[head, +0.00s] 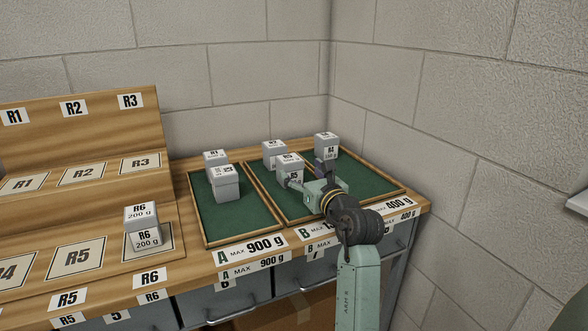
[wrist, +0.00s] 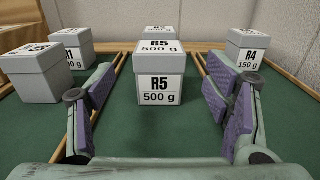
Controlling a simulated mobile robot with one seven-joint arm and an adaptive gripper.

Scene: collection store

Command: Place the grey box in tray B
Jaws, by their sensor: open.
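A grey lidded box labelled R5 500 g (wrist: 160,94) stands upright on the green floor of tray B (wrist: 205,139). In the head view the R5 box (head: 290,164) is partly hidden by my gripper. My gripper (head: 304,175) is open, and in the wrist view its fingers (wrist: 165,98) are on either side of the R5 box, with gaps on both sides. Another grey box (head: 273,151) stands behind R5.
Tray A (head: 233,228), left of tray B, holds two grey boxes, R1 (head: 212,157) and a nearer one (head: 224,184). A grey R6 200 g box (head: 143,226) stands on the stepped wooden rack (head: 75,221). Block walls (head: 425,115) close in behind and right. Tray B's front floor is clear.

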